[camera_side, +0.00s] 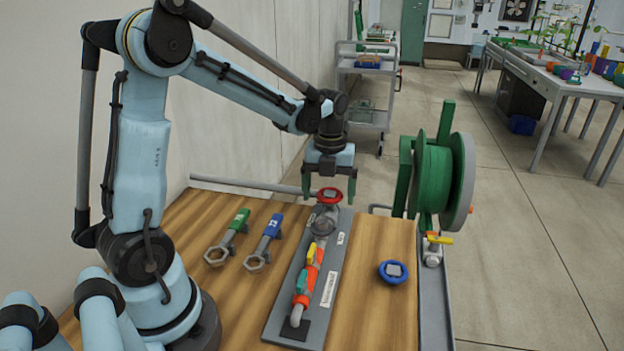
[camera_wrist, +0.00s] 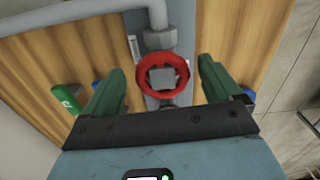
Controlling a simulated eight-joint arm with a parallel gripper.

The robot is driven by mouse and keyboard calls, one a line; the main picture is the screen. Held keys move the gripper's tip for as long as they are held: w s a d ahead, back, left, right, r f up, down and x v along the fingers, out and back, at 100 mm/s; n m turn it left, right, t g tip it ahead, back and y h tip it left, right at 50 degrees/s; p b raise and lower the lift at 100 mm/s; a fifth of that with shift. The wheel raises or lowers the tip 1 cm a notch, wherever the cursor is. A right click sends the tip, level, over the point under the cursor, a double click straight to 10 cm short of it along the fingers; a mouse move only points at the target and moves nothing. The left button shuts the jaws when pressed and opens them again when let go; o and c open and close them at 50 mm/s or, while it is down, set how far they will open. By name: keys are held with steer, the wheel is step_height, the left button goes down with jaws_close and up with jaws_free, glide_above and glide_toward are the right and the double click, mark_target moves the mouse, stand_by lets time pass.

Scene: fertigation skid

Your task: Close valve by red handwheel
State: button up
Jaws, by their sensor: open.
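The red handwheel (camera_side: 329,195) sits on top of the grey valve body (camera_side: 324,218) at the far end of the grey mounting plate (camera_side: 335,265). In the wrist view the red handwheel (camera_wrist: 162,75) shows as a ring with a grey square hub, between and beyond my two green fingers. My gripper (camera_side: 343,196) is open and points down over the handwheel. The fingers stand on either side of it in the wrist view (camera_wrist: 165,88). I see no contact between the fingers and the rim.
A green-handled wrench (camera_side: 235,225) and a blue-handled wrench (camera_side: 268,235) lie left of the plate. A loose blue handwheel (camera_side: 393,272) lies on the wooden bench to the right. A green hose reel (camera_side: 433,180) stands at the right edge. Orange piping (camera_side: 308,285) runs along the plate.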

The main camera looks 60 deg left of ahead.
mark_target(329, 193)
step_height(329, 193, up, 12)
steer(key=s+d+f+n+t, duration=0.2)
steer(key=s+d+n+t, duration=0.1)
steer(key=n, duration=1)
steer(key=s+d+f+n+t, duration=0.3)
steer(key=d+n, duration=0.5)
steer(key=n, duration=0.5)
steer(key=s+t, duration=0.1)
steer(key=s, duration=0.1)
steer(key=shift+s+f, duration=0.25)
steer(key=shift+s, duration=0.05)
